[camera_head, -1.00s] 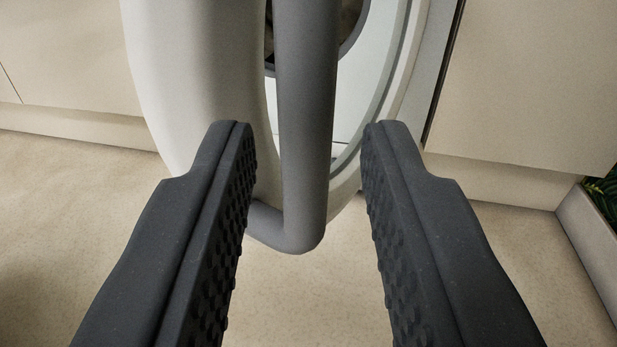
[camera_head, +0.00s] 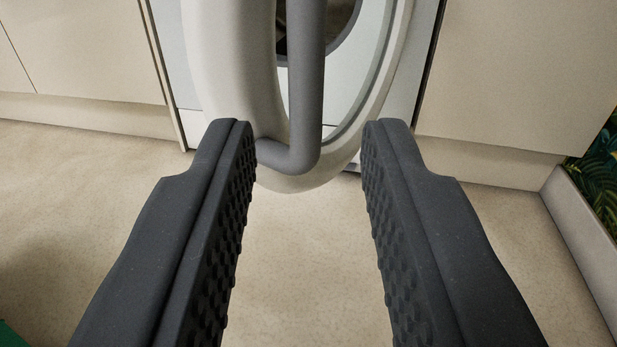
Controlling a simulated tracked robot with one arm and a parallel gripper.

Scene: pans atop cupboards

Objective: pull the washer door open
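The washer door (camera_head: 228,60) is a pale ring standing ajar, swung out from the white washer front (camera_head: 176,62). Its grey bar handle (camera_head: 306,90) runs down the door and bends left at the bottom into the ring. My gripper (camera_head: 304,140) is open, with one dark ridged finger on each side of the picture. The lower end of the handle shows between the fingertips, and neither finger is seen closed on it. The handle appears to lie beyond the fingertips; exact depth is hard to tell. The top of the door is out of view.
Cream cupboards stand left (camera_head: 80,50) and right (camera_head: 520,80) of the washer. The beige floor (camera_head: 310,260) is clear below the door. A green thing (camera_head: 12,335) shows at the lower left corner.

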